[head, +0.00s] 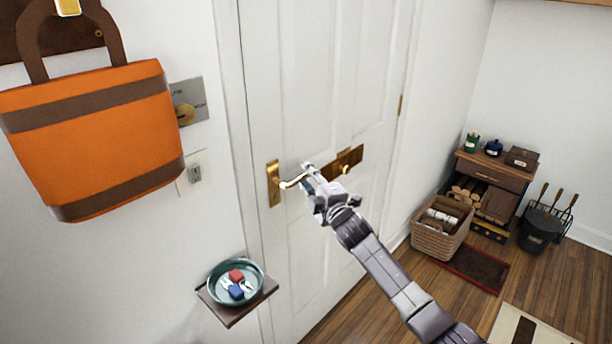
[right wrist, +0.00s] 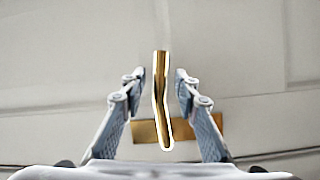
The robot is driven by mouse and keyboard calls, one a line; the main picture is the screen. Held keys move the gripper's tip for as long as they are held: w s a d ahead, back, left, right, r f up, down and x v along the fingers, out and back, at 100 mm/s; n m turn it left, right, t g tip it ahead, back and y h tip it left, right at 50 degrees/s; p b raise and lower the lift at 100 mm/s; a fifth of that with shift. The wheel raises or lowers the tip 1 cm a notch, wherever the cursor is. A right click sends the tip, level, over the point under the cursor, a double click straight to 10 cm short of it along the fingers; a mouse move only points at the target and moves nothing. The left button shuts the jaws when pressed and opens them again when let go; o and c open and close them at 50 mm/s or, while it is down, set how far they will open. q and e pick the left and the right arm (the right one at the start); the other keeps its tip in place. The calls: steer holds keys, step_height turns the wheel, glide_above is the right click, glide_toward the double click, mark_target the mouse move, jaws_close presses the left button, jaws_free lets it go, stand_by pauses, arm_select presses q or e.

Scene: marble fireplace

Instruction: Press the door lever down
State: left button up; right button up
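A white panelled door (head: 325,75) carries a brass lever handle (head: 291,183) on a tall backplate (head: 273,183). The lever lies about level. My right gripper (head: 310,177) is at the lever's free end. In the right wrist view, its two fingers (right wrist: 159,85) stand apart on either side of the lever (right wrist: 161,100), with a gap on each side. The gripper is open and holds nothing. A brass plate (head: 349,160) on the door is partly behind the gripper. My left gripper is not in view.
An orange bag (head: 95,135) hangs on the wall at left. Below the lever, a small shelf (head: 232,314) holds a green bowl (head: 212,288) with small items. A basket (head: 432,243), a cabinet (head: 490,172) and a black bucket (head: 538,232) stand at right.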

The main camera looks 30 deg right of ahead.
jaws_close()
stand_by(0.3)
steer(key=shift+f+m+g+p, duration=0.4)
steer(key=shift+m+p, duration=0.3)
steer(key=shift+p, duration=0.3)
steer(key=shift+s+a+f+m+g+y+p, duration=0.1)
steer(key=shift+a+f+m+g+y+p, duration=0.2)
steer(key=shift+f+m+p, duration=0.5)
steer(key=shift+s+a+f+m+g+y+p, duration=0.1)
steer(key=shift+a+f+m+g+y+p, duration=0.25)
steer(key=shift+f+m+p, duration=0.5)
steer(key=shift+s+a+f+m+g+y+p, duration=0.15)
steer(key=shift+f+m+g+p, duration=0.35)
steer(key=shift+m+p, duration=0.35)
